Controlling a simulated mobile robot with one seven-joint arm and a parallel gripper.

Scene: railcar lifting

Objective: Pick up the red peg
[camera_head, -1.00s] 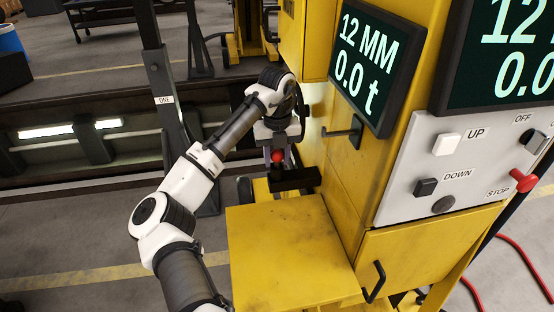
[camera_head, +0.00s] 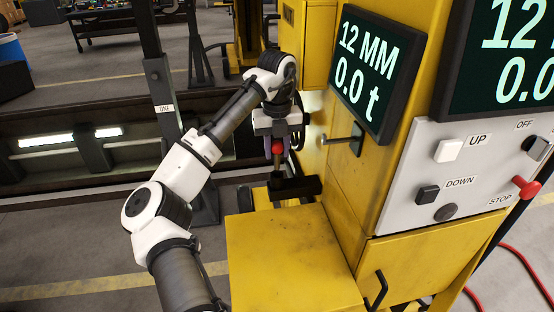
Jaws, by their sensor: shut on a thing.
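The red peg shows as a round red head (camera_head: 278,147) with a thin dark shank below it. It is upright, between the fingers of my gripper (camera_head: 278,150), which is shut on it. The gripper points down beside the yellow machine. Below the peg is a dark block (camera_head: 294,188) on the machine's side. The shank's lower end is close over the block, and I cannot tell whether it is still inside it.
A dark post labelled ONE (camera_head: 160,95) stands to the left.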

